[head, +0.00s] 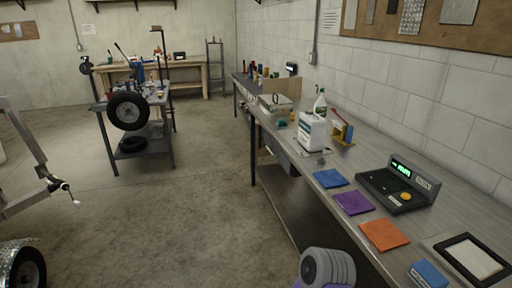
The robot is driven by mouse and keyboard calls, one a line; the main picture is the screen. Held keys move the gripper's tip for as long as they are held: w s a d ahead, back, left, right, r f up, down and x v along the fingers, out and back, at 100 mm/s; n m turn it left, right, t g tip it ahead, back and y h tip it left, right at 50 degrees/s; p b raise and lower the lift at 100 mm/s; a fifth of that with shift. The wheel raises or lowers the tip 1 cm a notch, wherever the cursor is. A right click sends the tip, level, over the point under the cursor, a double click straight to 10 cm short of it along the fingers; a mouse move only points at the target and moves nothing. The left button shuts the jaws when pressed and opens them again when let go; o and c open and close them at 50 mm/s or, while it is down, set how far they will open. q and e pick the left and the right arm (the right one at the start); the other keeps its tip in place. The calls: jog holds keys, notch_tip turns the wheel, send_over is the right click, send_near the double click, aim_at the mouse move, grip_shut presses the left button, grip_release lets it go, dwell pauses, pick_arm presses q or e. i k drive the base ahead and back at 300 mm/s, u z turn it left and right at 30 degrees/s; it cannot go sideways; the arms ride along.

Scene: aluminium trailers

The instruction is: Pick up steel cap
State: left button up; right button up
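I cannot make out a steel cap for certain in the head view. A long metal workbench (352,172) runs along the right wall with many items on it. Small items around the white jug (312,132) and at the bench's far end are too small to tell apart. Neither of my grippers shows in this view.
On the bench are blue (331,178), purple (353,202) and orange (385,235) cloths, a dark device with a green display (398,186), a framed pad (472,258) and a blue block (428,274). A cart with a tyre (128,111) stands left. The middle floor is clear.

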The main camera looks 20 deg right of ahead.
aim_at(321, 162)
jog(key=u, duration=0.1)
jog(key=i, duration=1.95)
jog(key=z, duration=0.6)
